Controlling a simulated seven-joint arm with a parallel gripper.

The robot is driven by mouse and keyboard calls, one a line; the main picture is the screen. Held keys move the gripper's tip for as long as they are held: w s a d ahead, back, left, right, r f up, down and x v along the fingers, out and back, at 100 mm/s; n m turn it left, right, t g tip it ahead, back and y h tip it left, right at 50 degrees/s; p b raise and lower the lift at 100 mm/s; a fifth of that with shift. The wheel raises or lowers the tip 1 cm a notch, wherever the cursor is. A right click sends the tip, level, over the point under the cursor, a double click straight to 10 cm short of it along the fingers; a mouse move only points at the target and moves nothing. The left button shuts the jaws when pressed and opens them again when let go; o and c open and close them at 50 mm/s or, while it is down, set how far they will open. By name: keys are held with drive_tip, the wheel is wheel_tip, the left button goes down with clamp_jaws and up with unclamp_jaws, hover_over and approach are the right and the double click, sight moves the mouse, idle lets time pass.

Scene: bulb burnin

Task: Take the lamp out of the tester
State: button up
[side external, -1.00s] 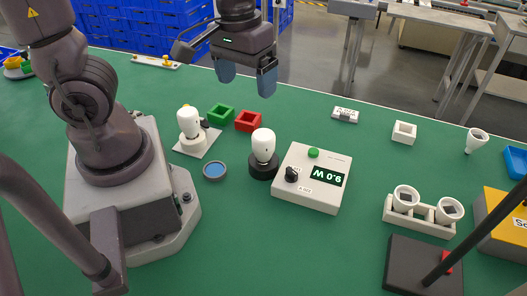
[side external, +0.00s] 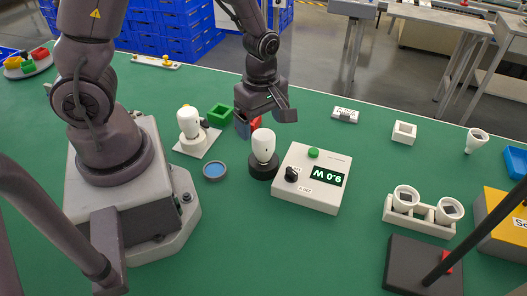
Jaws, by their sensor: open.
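A white lamp (side external: 263,144) stands upright in a black round socket (side external: 262,166) beside the white tester box (side external: 311,190). My gripper (side external: 263,122) is open and points down, just above and behind the lamp in the picture. One bluish finger shows left of the lamp's top; the other fingertip is hard to make out. I cannot tell whether a finger touches the lamp.
Another white lamp (side external: 189,121) stands on a white plate at left. A blue-topped round dish (side external: 215,170) lies in front.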

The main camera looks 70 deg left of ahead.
sight(264, 146)
drive_tip(key=shift+w+d+f, duration=0.1)
drive_tip(key=shift+d+f, duration=0.05)
drive_tip(key=shift+f, duration=1.6)
drive_tip(key=shift+w+d+f, duration=0.1)
drive_tip(key=shift+d+f, duration=0.05)
drive_tip(key=shift+f, duration=1.6)
drive_tip(key=c, duration=1)
